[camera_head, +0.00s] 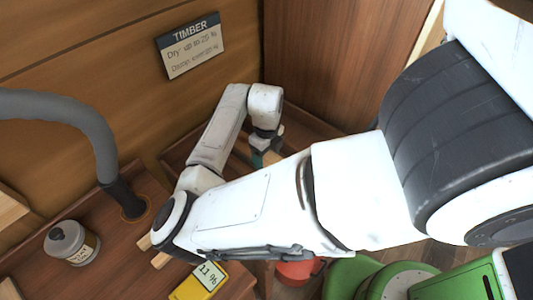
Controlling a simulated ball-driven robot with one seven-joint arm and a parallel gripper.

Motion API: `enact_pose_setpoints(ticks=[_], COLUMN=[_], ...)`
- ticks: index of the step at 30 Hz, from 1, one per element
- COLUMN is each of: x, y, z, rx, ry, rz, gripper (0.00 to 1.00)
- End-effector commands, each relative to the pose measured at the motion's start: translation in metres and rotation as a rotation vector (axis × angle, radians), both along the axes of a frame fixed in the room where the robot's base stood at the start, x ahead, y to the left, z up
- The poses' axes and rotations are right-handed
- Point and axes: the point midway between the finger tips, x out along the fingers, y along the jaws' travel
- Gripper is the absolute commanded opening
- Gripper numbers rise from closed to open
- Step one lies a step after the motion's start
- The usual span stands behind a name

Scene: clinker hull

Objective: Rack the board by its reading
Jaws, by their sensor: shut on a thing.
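My gripper (266,152) points down over a brown wooden tray or rack (310,124) near the back corner, beyond my bent arm. It is small in view and partly hidden by my forearm. Its jaws are shut on a narrow brown piece that looks like the board, mostly hidden; a teal patch shows beside them.
A grey lidded tin (72,243) stands on the left bench. A thick grey hose (92,122) bends down into the bench. Pale wood ends (160,260) show beside my elbow. A red container (297,272) sits low, below my arm.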

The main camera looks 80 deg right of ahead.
Motion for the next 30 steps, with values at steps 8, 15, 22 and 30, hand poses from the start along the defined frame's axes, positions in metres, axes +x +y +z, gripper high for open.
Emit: enact_pose_setpoints(ticks=[8, 15, 22, 30], x=[0.0002, 0.0002, 0.0, 0.0001], y=[-0.0001, -0.0001, -0.0001, -0.0001], z=[-0.0007, -0.0041, -0.0072, -0.0072], rx=[0.0, -0.001, -0.001, 0.0], ry=[0.0, 0.001, 0.001, 0.0], rz=[0.0, 0.0, 0.0, 0.0], gripper=[0.34, 0.34, 0.34, 0.92])
